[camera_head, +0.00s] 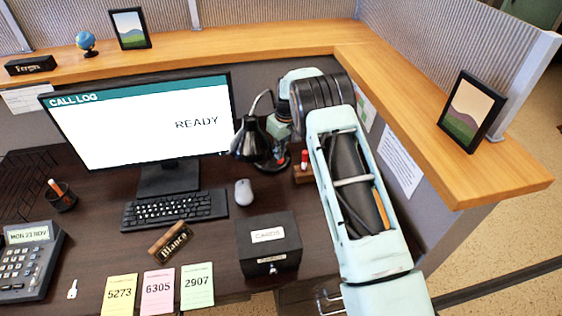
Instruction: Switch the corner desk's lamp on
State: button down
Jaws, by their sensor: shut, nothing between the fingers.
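The black desk lamp (249,138) stands on the dark desk right of the monitor, with a thin curved neck and a cone shade. I see no glow from it. My arm reaches over the desk from the lower right, and its wrist bends down beside the lamp. My gripper (271,153) is shut and empty, close to the lamp's shade and base. Its dark fingers blend with the lamp, so I cannot tell whether they touch it.
A monitor (140,120) reading READY, a keyboard (174,209) and a mouse (243,192) are left of the lamp. A black CARDS box (270,258) stands in front. A small holder with a red-topped item (304,160) is close beside my arm. A wooden ledge (428,110) borders the desk.

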aim_at(280, 162)
jog(key=shift+f+b, duration=0.95)
jog(key=shift+f, duration=0.2)
dwell(0.9)
jog(key=shift+r+p, duration=1.15)
jog(key=shift+r, duration=2.4)
